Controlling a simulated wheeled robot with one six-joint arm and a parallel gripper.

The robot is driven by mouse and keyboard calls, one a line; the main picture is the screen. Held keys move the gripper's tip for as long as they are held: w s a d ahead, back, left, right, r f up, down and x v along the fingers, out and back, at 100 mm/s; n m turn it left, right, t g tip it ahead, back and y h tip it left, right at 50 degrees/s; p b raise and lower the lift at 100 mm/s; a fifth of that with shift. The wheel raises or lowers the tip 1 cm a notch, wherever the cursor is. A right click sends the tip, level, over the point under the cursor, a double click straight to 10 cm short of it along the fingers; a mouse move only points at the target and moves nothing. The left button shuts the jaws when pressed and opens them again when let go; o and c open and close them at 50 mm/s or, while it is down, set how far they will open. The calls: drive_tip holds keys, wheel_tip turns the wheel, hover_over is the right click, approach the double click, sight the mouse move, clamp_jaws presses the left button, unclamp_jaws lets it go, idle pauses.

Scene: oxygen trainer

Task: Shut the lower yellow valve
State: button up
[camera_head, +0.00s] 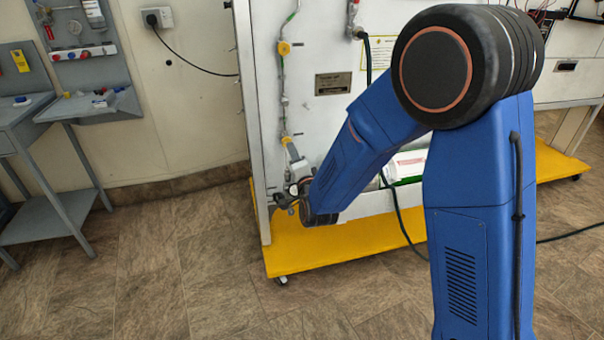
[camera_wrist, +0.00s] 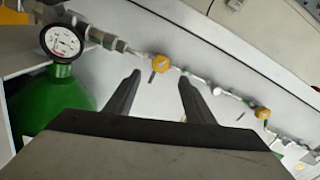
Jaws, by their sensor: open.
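The lower yellow valve (camera_head: 286,140) sits on the thin vertical pipe of the white panel in the head view. In the wrist view the lower yellow valve (camera_wrist: 160,63) shows just beyond the space between my fingertips, with a small dark stub beside it. My gripper (camera_wrist: 159,80) is open and empty, its two dark fingers apart, and no contact with the valve shows. In the head view my gripper (camera_head: 283,203) is low by the panel's left edge, below the valve. The upper yellow valve (camera_head: 284,48) is higher on the same pipe; it also shows in the wrist view (camera_wrist: 262,113).
A round pressure gauge (camera_wrist: 62,41) and a green cylinder (camera_wrist: 50,100) are at the left in the wrist view. The panel stands on a yellow wheeled base (camera_head: 340,237). A grey workbench (camera_head: 60,130) stands at the left, with clear floor between.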

drive_tip(key=v, duration=0.9)
drive_tip(key=shift+s, duration=0.2)
drive_tip(key=w+a+n, duration=0.2)
drive_tip(key=w+n, duration=0.4)
drive_tip(key=w+a+n, duration=0.2)
drive_tip(key=w+n, duration=0.4)
drive_tip(key=w+a+n, duration=0.1)
drive_tip(key=w+n, duration=0.5)
drive_tip(key=w, duration=0.1)
drive_tip(key=shift+a, duration=0.4)
drive_tip(key=c, duration=1.1)
